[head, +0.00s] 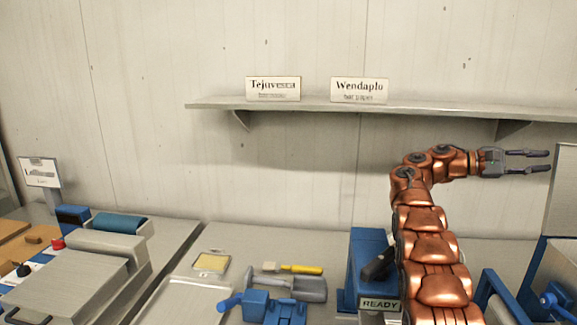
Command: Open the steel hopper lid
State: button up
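A flat grey steel panel (564,190) stands upright at the right edge, cut off by the frame. It rises behind a blue-sided machine (545,270) and looks like a raised hopper lid, but I cannot confirm that. My gripper (532,161) is at the upper right, pointing right, with its two dark fingers apart and nothing between them. Its tips are close to the panel's left edge in the picture; I cannot tell whether they touch it. My copper arm hides part of the bench.
A wall shelf (215,104) with two signs runs behind my arm. A blue unit marked READY (366,265) stands left of my arm. A yellow-handled brush (295,269), a blue clamp-like tool (270,308) and a tray (190,300) lie on the bench. A steel-covered machine (70,285) is at left.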

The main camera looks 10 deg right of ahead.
jog(key=s+a+f+n+t+y, duration=0.3)
jog(key=a+f+n+t+y, duration=0.1)
jog(key=a+f+t, duration=0.4)
jog(key=s+a+f+m+y, duration=0.1)
jog(key=s+a+f+y, duration=0.3)
jog(key=s+a+f, duration=0.3)
jog(key=s+a+f+m+t+y, duration=0.1)
jog(key=s+a+f+y, duration=0.3)
jog(key=s+a, duration=1)
jog(key=s+a+f+m+y, duration=0.1)
jog(key=s+a+f+y, duration=0.3)
jog(key=s+a+f, duration=0.6)
jog(key=a+f, duration=0.1)
jog(key=a, duration=0.8)
jog(key=shift+s+a+y, duration=0.25)
jog(key=shift+s+y, duration=0.1)
jog(key=shift+y, duration=0.05)
jog(key=shift+d, duration=0.1)
